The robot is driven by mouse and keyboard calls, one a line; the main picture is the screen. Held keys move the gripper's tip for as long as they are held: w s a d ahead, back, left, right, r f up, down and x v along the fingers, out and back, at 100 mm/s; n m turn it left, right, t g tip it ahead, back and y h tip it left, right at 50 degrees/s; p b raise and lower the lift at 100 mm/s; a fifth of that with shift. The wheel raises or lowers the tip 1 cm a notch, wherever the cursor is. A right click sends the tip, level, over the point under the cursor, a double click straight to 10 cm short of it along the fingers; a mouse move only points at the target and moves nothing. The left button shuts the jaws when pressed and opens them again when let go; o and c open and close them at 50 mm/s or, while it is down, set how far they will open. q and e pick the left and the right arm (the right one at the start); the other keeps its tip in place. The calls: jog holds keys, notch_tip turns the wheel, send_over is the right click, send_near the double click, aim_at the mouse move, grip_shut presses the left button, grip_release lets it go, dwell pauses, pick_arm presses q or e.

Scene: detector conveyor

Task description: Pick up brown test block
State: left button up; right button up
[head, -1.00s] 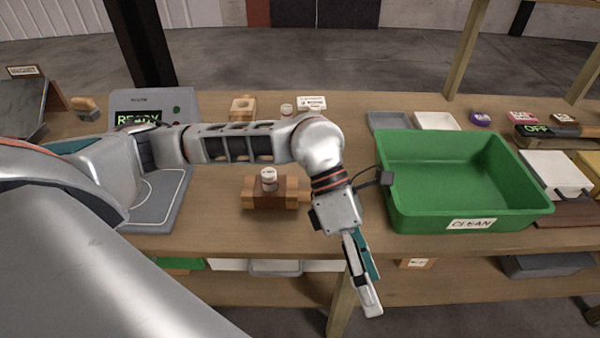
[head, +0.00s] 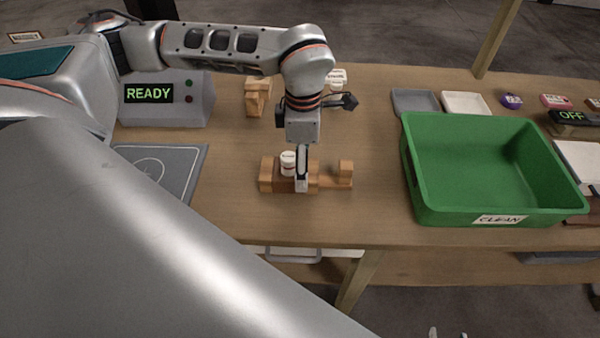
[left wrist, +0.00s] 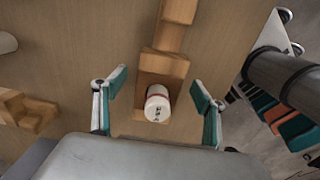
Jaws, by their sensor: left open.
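A brown wooden block assembly (head: 268,175) lies on the table in front of my left arm, with darker and lighter parts. A small white jar (head: 288,163) stands upright on it. My left gripper (head: 302,186) hangs over its middle, pointing down. In the left wrist view my open gripper (left wrist: 158,82) has its fingers on either side of the jar (left wrist: 157,103) and wooden block (left wrist: 162,66), apart from both. I cannot tell which wooden part is the test block. Two pale tips (head: 447,332) at the bottom edge look like my right gripper, mostly cut off.
A green bin (head: 495,212) labelled CLEAN stands to the right. A grey device (head: 190,97) reading READY and a grey pad (head: 185,160) are at left. Another wooden piece (head: 256,95) stands behind. Table between block and bin is clear.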

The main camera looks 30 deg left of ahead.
pick_arm(q)
notch_tip(320, 180, down, 3)
jog(key=shift+f, duration=0.15)
jog(key=c, duration=1.5)
notch_tip(320, 180, up, 20)
